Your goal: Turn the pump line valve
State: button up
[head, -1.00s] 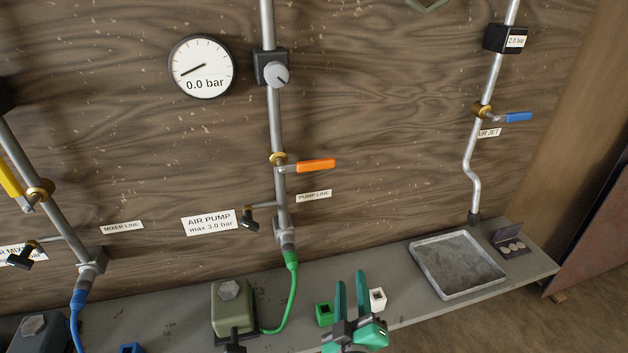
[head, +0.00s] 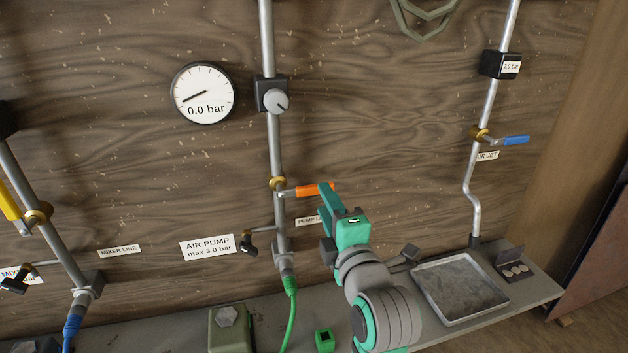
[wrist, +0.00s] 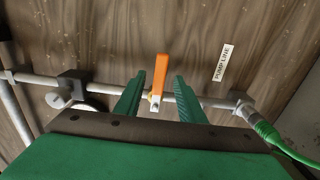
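The pump line valve has an orange handle (head: 314,190) that sticks out to the right, across its grey vertical pipe (head: 276,150), at a brass fitting (head: 278,184). A "PUMP LINE" label (head: 308,221) is partly hidden behind my gripper. My gripper (head: 327,200) is up at the handle in the head view. In the wrist view the orange handle (wrist: 160,78) stands between the two green fingers of my gripper (wrist: 158,92), with a gap on each side. The gripper is open.
A round gauge (head: 203,93) reads 0.0 bar, left of a regulator knob (head: 275,100). A smaller black-handled valve (head: 248,243) sits below left of the handle. A metal tray (head: 460,290) lies on the shelf at right. A green hose (head: 291,310) hangs from the pipe.

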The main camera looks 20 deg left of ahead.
jog(key=x, duration=1)
jog(key=shift+w+a, duration=0.1)
grip_shut()
